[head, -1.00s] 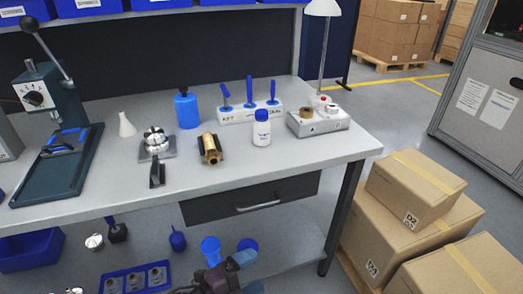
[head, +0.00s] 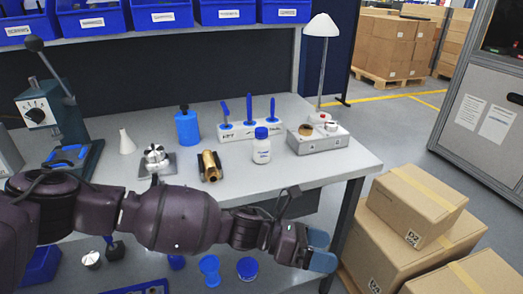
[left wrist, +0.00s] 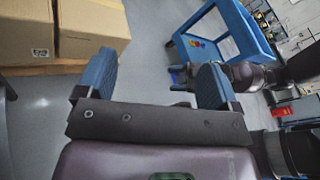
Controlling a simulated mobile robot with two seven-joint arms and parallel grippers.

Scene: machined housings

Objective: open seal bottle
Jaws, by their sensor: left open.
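A white bottle with a blue cap (head: 262,147) stands upright on the workbench (head: 230,185), its cap on. My left gripper (head: 320,250) is open and empty, in front of the bench's front edge, lower and to the right of the bottle, apart from it. Its two blue fingers, spread with nothing between them, show in the left wrist view (left wrist: 153,80). The bottle is not in that view.
A brass fitting (head: 209,166), a blue bottle (head: 187,125), a holder with blue-handled tools (head: 236,130) and a grey box device (head: 318,139) stand near the bottle. A lamp (head: 321,60) rises behind. Cardboard boxes (head: 418,205) are stacked right of the bench.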

